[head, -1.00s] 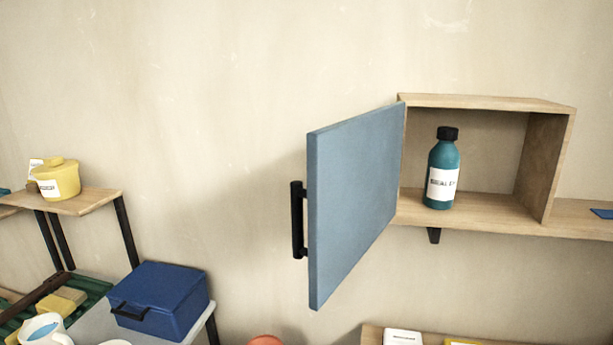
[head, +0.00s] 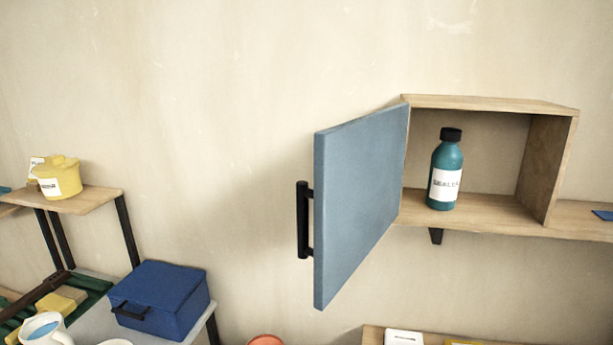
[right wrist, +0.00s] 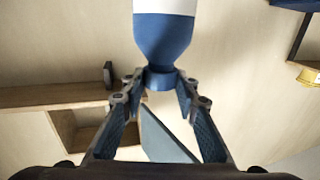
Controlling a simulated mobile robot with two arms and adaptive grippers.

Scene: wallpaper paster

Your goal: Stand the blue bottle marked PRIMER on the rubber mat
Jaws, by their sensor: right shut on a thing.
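In the right wrist view, a blue bottle (right wrist: 165,38) with a white band is held by its neck end between the fingers of my right gripper (right wrist: 160,82). Its body extends away from the fingers and is cut off by the top edge; no lettering shows. The cabinet behind appears upside down in this view. Neither gripper shows in the head view, and my left gripper is in no frame. I cannot make out a rubber mat in either view.
A wall cabinet (head: 545,168) with an open blue door (head: 362,205) holds a teal bottle (head: 446,175) with a different-looking label. Lower left are a blue box (head: 160,300), a white jug (head: 45,330) and a yellow pot (head: 60,178) on a small shelf (head: 95,200).

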